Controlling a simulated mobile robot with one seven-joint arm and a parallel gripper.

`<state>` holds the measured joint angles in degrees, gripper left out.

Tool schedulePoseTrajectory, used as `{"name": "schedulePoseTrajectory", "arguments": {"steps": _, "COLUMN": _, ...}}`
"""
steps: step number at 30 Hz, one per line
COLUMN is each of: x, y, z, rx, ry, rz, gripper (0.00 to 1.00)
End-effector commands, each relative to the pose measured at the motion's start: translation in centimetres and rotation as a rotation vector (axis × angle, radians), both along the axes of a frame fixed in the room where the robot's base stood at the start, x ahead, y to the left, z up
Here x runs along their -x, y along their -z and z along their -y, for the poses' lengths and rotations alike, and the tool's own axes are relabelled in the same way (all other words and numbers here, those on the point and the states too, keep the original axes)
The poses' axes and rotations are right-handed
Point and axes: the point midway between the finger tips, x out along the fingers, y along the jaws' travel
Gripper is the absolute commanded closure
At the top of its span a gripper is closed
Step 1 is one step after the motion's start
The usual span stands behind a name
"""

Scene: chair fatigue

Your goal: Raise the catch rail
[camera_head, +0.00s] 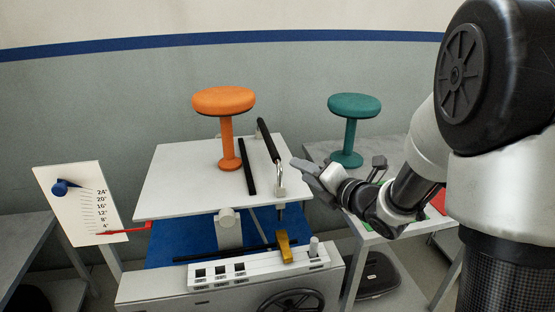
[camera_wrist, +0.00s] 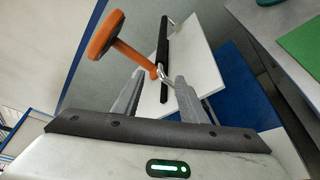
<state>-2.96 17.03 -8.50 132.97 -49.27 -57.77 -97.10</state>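The catch rail (camera_head: 269,141) is a black padded bar with a metal bracket at its near end, on the right side of the white platform (camera_head: 185,185). It slants up from the bracket. In the wrist view the black rail (camera_wrist: 163,42) is beyond my fingers, with a shiny metal end near the fingertips. My gripper (camera_head: 306,170) is just right of the bracket in the head view. In the wrist view my gripper (camera_wrist: 156,88) has its two grey fingers apart, with nothing clearly held between them. Whether a finger touches the metal end cannot be told.
An orange stool (camera_head: 225,105) stands on the platform beside a black strip (camera_head: 247,168). A teal stool (camera_head: 353,110) stands on the table behind my gripper. A yellow lever (camera_head: 285,247) and a control panel are in front. A dial board (camera_head: 82,203) is at left.

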Motion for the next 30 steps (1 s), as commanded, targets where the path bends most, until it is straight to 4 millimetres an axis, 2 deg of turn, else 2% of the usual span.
{"name": "schedulePoseTrajectory", "arguments": {"steps": 9, "x": -5.7, "y": 1.7, "z": -4.0, "rx": 0.0, "ry": 0.0, "rz": -0.003, "gripper": 0.61}}
{"name": "schedulePoseTrajectory", "arguments": {"steps": 18, "x": -10.1, "y": 2.8, "z": -7.1, "rx": 0.0, "ry": 0.001, "rz": -0.001, "gripper": 0.61}}
{"name": "schedulePoseTrajectory", "arguments": {"steps": 24, "x": -11.4, "y": 3.1, "z": -8.0, "rx": -0.001, "ry": 0.002, "rz": -0.002, "gripper": 0.61}}
{"name": "schedulePoseTrajectory", "arguments": {"steps": 30, "x": -11.6, "y": 3.1, "z": -8.1, "rx": -0.001, "ry": 0.002, "rz": -0.002, "gripper": 0.61}}
